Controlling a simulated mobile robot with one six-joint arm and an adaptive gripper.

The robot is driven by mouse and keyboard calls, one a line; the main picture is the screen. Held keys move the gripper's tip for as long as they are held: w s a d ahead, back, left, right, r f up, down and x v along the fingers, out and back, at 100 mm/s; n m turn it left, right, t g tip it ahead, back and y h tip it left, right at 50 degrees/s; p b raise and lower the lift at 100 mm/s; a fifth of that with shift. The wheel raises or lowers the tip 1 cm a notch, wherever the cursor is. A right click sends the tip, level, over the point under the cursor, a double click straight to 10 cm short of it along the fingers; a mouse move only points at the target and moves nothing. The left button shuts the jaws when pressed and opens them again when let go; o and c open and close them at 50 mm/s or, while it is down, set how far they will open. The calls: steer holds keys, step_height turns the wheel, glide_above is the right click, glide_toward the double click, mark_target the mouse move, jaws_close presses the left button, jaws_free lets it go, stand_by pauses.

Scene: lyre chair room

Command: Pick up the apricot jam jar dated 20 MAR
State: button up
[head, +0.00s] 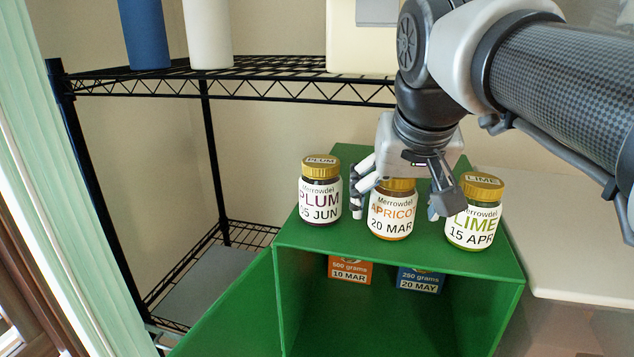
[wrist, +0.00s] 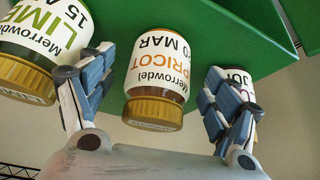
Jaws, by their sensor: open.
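The apricot jam jar (head: 391,215) stands upright on top of a green box, between two other jars. Its white label reads Merrowdel, APRICOT, 20 MAR, and its lid is gold. My gripper (head: 398,207) is open, with one finger on each side of this jar. In the wrist view the apricot jar (wrist: 160,65) appears upside down between the two spread fingers (wrist: 155,100), with a gap visible on both sides. The gripper hides part of its lid in the head view.
The green box (head: 400,262) is open in front, with an orange pack (head: 350,269) and a blue pack (head: 420,279) inside. A black wire shelf (head: 240,85) stands behind.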

mark_target(392, 207)
steer(key=x, duration=0.3)
steer(key=shift+w, duration=0.3)
steer(key=shift+s, duration=0.1)
steer(key=c, duration=1.5)
